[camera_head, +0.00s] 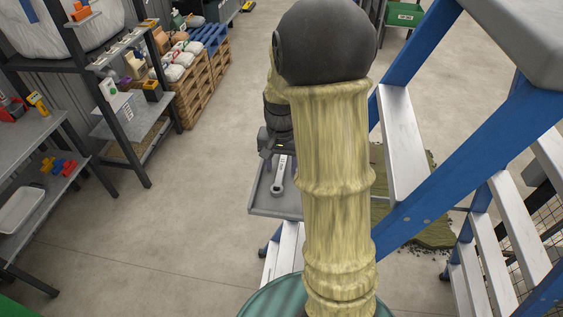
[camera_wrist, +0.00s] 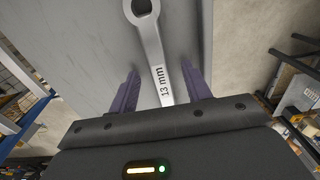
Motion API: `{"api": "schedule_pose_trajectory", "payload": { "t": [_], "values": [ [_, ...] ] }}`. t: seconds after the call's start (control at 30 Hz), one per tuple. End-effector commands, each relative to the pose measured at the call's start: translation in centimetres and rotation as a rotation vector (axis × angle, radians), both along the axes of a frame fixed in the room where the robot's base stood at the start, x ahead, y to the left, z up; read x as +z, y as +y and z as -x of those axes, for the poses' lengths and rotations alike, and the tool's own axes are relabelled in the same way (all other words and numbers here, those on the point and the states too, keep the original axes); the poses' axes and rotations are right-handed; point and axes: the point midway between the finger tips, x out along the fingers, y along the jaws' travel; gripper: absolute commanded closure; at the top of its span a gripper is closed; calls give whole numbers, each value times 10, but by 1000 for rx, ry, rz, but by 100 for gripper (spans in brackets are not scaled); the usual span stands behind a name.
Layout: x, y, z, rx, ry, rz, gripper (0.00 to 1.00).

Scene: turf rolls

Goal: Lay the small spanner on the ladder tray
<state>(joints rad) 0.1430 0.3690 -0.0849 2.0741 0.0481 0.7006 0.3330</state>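The small spanner (camera_head: 281,174), silver and marked "13 mm", appears to lie on the grey ladder tray (camera_head: 262,201), its ring end toward the front in the head view. In the wrist view the spanner (camera_wrist: 152,49) runs across the plain grey tray surface (camera_wrist: 80,65). My gripper (camera_wrist: 161,84) is open, with its purple fingers on either side of the spanner's handle and a visible gap at each side. In the head view my gripper (camera_head: 281,163) is over the back of the tray. My arm hides the tray's right part.
The blue stepladder (camera_head: 425,210) with pale steps stands close at the right of my arm. A grey workbench (camera_head: 35,150) and shelves stand at the left. Wooden pallets (camera_head: 196,100) stand behind. The floor between bench and tray is clear.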

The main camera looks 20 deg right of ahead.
Motion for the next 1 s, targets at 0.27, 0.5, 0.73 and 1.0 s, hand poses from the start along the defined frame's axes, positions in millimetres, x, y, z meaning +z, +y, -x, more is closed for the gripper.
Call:
{"api": "schedule_pose_trajectory", "payload": {
  "t": [0.27,0.5,0.73,1.0],
  "values": [
    [3,0,0,0,-1,1,52],
    [26,0,-1,0,-7,1,52],
    [71,0,-1,0,-7,2,52],
    [115,0,-1,0,-3,1,52]
  ]
}}
